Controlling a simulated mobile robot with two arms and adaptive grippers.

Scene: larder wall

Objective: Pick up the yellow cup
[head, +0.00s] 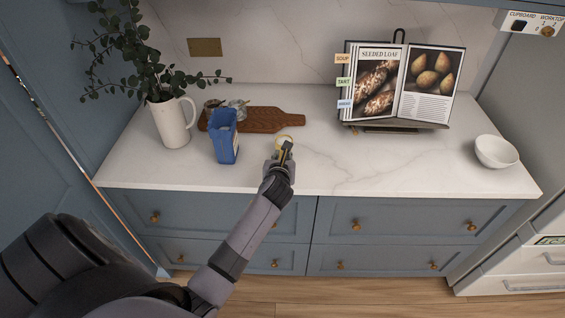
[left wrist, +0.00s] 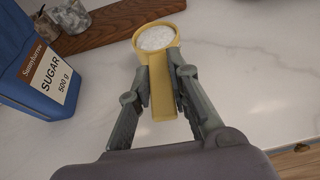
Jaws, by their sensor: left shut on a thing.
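The yellow cup (left wrist: 163,102) is a small scoop with a round bowl and a straight handle. Its bowl holds a white, grainy heap. My left gripper (left wrist: 162,76) is shut on the handle, one finger on each side, with the bowl beyond the fingertips. In the head view the cup (head: 284,139) shows only in part past my left gripper (head: 286,150), over the front middle of the worktop. I cannot tell whether the cup touches the worktop or is just above it. My right gripper is not in view.
A blue sugar package (head: 225,142) stands left of the cup. A white jug with a plant (head: 171,125) is far left, a cookbook on a stand (head: 430,85) back right, a white bowl (head: 496,152) far right.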

